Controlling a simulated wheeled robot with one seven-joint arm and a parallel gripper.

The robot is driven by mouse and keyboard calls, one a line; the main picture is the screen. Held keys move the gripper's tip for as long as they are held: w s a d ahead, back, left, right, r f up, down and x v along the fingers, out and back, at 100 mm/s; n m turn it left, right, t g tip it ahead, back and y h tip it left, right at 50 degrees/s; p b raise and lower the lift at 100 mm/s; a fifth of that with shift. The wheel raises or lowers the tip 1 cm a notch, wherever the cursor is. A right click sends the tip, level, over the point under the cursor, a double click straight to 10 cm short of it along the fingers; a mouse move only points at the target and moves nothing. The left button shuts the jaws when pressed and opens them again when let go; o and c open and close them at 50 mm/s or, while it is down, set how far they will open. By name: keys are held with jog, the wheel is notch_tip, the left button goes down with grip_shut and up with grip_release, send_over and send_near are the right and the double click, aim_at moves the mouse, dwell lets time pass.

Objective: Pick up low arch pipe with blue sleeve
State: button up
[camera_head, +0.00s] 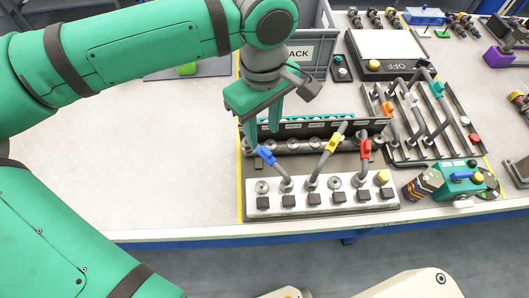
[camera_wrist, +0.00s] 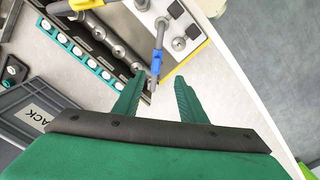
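The low arch pipe with the blue sleeve (camera_head: 266,155) is a grey bent tube at the left end of the test bench (camera_head: 320,202). One end meets the bench's light top block; the other reaches toward the dark rail behind. In the wrist view the blue sleeve (camera_wrist: 156,62) lies just ahead of the fingertips, nearer the left finger. My gripper (camera_head: 263,131) points down above and slightly behind the sleeve. Its fingers (camera_wrist: 160,84) are apart with nothing held between them. Whether a finger touches the pipe I cannot tell.
Close to the right stand pipes with yellow (camera_head: 334,143) and red (camera_head: 365,148) sleeves. A rack with several more pipes (camera_head: 412,120) is further right. A grey crate (camera_head: 312,52) stands behind my gripper. The table (camera_head: 150,130) to the left is mostly clear.

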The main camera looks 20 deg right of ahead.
aim_at(267, 150)
notch_tip(267, 150, down, 5)
jog(key=shift+d+r, duration=0.1)
jog(key=f, duration=0.4)
jog(key=shift+d, duration=0.4)
jog(key=shift+f, duration=0.65)
jog(key=shift+a, duration=0.1)
jog(key=shift+c, duration=0.7)
grip_shut()
